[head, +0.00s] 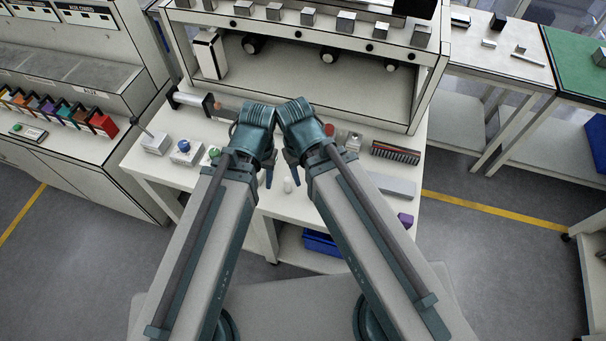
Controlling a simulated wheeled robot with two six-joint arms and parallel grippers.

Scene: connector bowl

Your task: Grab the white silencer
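A small white upright piece (288,185), which looks like the white silencer, is at the front middle of the white workbench (272,203). It shows in the gap between my two arms. My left gripper (268,177) points down just left of it, with only a dark blue fingertip clearly showing. My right gripper (296,175) points down just right of and behind it, also mostly hidden by its own wrist. Both appear apart from the white piece. I cannot tell whether either gripper is open or shut. The bench between and behind the wrists is hidden.
Button boxes, one with a blue knob (184,147), stand at the bench's left. A raised shelf (310,75) closes off the back. A blue bin (322,243) sits below.

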